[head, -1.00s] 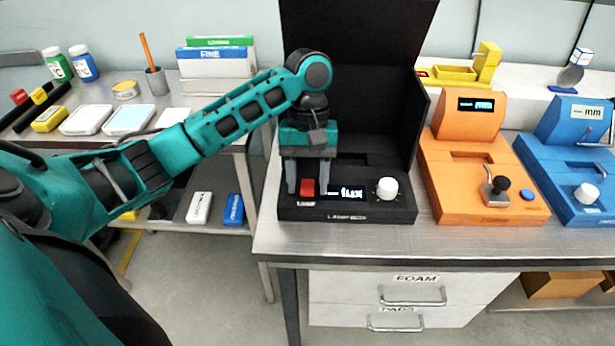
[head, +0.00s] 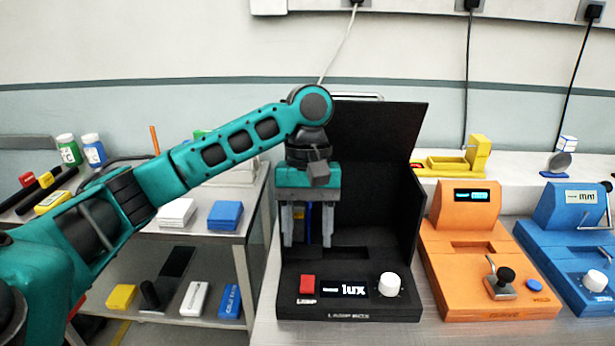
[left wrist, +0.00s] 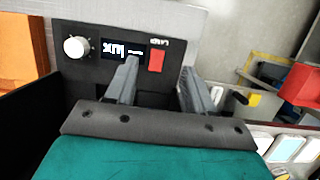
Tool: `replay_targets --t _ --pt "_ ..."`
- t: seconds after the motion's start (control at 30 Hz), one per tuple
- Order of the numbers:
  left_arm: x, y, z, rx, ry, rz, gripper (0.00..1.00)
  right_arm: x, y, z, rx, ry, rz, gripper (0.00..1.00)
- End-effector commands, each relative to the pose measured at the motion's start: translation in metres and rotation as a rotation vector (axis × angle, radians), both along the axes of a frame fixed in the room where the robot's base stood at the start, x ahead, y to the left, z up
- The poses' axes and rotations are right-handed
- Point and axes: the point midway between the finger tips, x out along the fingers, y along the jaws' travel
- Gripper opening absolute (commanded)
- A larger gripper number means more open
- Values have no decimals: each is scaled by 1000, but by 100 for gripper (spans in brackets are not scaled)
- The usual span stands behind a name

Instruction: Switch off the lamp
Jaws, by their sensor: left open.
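The black lamp box (head: 352,311) stands on the bench with its dark hood open behind. Its front panel has a red switch (head: 307,284), a small display (head: 345,289) reading "lux", and a white knob (head: 389,285). My left gripper (head: 307,244) is open and empty, above and behind the red switch, apart from it. In the left wrist view, the red switch (left wrist: 156,60) shows beyond the fingertips, with the lit display (left wrist: 123,49) and white knob (left wrist: 76,47) beside it. Whether the switch is pressed cannot be told. My right gripper is not in view.
An orange gauge box (head: 470,260) and a blue gauge box (head: 570,250) stand right of the lamp box. A lower shelf at left holds small boxes, including a white one (head: 194,299). The black hood wall (head: 408,200) rises close to my gripper.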

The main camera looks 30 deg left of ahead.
Motion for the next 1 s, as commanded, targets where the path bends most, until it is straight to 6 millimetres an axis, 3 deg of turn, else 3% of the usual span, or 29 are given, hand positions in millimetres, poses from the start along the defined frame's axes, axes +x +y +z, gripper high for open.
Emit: replay_targets --t 0.5,0.7,1.0 --pt "1 1 75 2 -4 2 53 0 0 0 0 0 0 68" --pt "0 0 90 0 -1 1 53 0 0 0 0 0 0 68" --pt "0 0 95 0 0 1 53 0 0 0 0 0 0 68"
